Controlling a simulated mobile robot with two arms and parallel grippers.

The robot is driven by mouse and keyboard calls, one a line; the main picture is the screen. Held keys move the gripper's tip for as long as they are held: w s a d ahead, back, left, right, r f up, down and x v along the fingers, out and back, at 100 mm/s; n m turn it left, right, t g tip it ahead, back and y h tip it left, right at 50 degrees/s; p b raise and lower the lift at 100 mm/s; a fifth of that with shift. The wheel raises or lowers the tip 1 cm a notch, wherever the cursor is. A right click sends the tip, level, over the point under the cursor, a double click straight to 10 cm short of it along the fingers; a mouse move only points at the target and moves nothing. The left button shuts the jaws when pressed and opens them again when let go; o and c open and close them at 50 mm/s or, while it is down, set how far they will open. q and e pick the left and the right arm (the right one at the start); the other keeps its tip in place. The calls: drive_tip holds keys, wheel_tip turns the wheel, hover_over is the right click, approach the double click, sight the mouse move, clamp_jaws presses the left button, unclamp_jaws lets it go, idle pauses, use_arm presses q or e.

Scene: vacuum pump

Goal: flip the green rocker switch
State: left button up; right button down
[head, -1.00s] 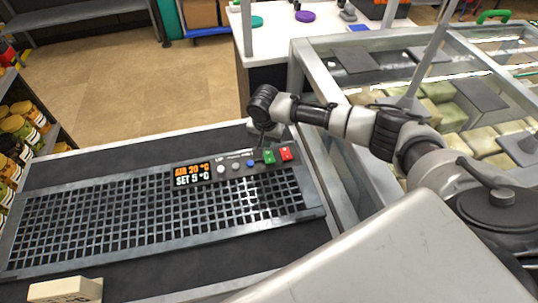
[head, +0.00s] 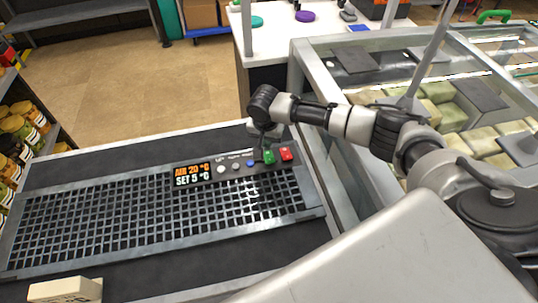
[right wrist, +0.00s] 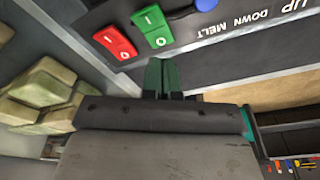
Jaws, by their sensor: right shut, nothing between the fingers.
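The green rocker switch (head: 269,157) is on the dark control panel, just left of the red rocker switch (head: 286,154). In the right wrist view the green switch (right wrist: 152,27) shows its I and O marks; I cannot tell which side is pressed in. My right gripper (head: 258,154) points down at the panel, close to the left of the green switch. In the right wrist view its fingers (right wrist: 163,76) are shut and empty, just short of the green switch's O end in the picture. I cannot tell whether they touch it. My left gripper is not in view.
A temperature display (head: 192,173) and small round buttons (head: 236,166) sit left of the switches, with a blue one nearest. A metal grille (head: 150,220) lies in front. A glass-topped case (head: 330,100) stands at the right. A pale box (head: 65,290) lies at the front left.

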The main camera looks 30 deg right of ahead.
sight(268, 153)
drive_tip(key=shift+s+f+b, duration=0.1)
drive_tip(key=shift+f+b, duration=0.7)
drive_tip(key=shift+f, duration=1.2)
idle(1.1)
wheel_tip(268, 153, up, 2)
drive_tip(key=shift+p, duration=1.25)
wheel_tip(268, 153, up, 5)
drive_tip(key=p, duration=0.6)
drive_tip(key=shift+r, duration=0.1)
